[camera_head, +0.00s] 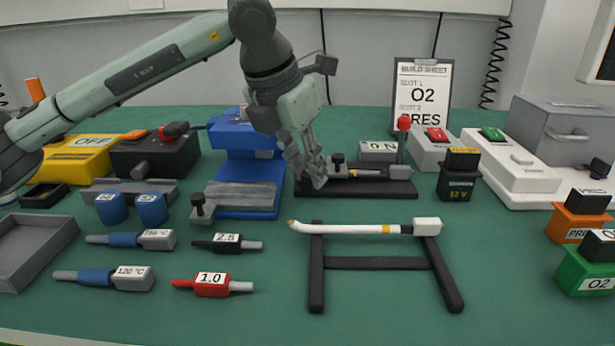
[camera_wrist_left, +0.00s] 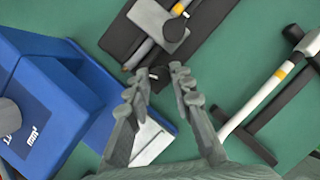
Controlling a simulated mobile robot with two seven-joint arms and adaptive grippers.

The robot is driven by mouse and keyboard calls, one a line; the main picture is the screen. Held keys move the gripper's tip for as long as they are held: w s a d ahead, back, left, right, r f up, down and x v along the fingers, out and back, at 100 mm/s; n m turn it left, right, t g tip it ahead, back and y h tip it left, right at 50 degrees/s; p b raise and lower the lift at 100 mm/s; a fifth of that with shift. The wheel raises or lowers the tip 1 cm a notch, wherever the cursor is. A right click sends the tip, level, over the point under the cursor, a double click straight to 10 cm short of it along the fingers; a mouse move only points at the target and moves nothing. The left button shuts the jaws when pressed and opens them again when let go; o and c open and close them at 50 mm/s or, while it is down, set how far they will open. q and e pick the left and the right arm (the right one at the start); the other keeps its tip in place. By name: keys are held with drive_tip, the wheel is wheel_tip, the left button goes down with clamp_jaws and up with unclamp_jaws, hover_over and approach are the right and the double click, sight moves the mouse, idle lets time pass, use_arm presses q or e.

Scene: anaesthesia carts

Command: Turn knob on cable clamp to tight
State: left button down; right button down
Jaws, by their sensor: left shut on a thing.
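A black clamp board (camera_head: 375,188) lies behind the black stand at centre. Near its left end is a grey clamp block with a black knob (camera_head: 338,160); in the left wrist view the knob (camera_wrist_left: 174,29) sits on the grey block (camera_wrist_left: 158,22). I cannot tell from its look how tight it is. My left gripper (camera_head: 316,180) is low at the board's left end, beside the knob and not around it. In the left wrist view its fingers (camera_wrist_left: 163,75) are shut on a small dark piece (camera_wrist_left: 159,73), mostly hidden between them. My right gripper is not in view.
A blue press-like device (camera_head: 245,140) stands close left of my left gripper. A black stand (camera_head: 375,263) bearing a white tube (camera_head: 350,228) is in front. Several cable pieces lie at front left.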

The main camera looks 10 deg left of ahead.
use_arm(q)
drive_tip(key=shift+m+h, duration=0.4)
drive_tip(key=shift+m, duration=0.7)
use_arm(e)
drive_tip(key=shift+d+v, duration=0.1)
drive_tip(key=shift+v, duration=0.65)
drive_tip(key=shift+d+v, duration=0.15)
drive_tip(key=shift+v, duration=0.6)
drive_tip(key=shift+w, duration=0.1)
use_arm(q)
drive_tip(key=c, duration=1.3)
unclamp_jaws()
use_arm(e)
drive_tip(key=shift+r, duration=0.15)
